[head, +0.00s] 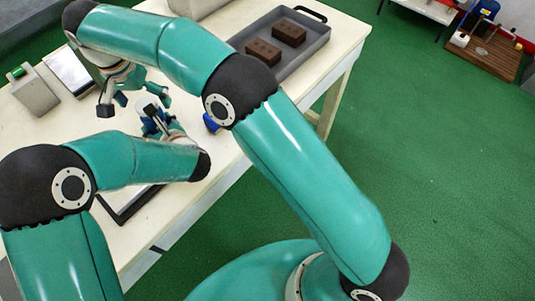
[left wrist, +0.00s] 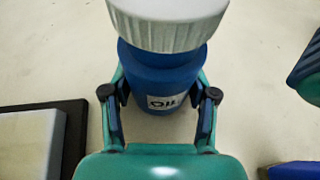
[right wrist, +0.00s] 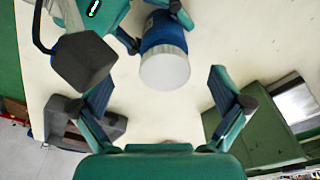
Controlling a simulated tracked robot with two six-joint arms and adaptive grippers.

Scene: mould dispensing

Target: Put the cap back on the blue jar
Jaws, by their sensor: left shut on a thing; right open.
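The blue jar (left wrist: 162,75), with a dark label, stands between the fingers of my left gripper (left wrist: 158,100), which is shut on it. The ribbed white cap (left wrist: 168,24) sits over the jar's mouth; whether it is screwed down I cannot tell. In the right wrist view the cap (right wrist: 165,68) faces me, with the blue jar (right wrist: 163,30) behind it. My right gripper (right wrist: 160,100) is open and empty, its fingers spread wide, apart from the cap. In the head view my right gripper (head: 135,100) is near my left gripper (head: 152,128), and the jar is mostly hidden.
A grey tray (head: 318,53) with two brown blocks lies at the table's far right. A grey container (head: 35,95) and a framed panel (head: 70,70) are at the left. A blue object (head: 210,122) lies near the right table edge. My arms cover much of the table.

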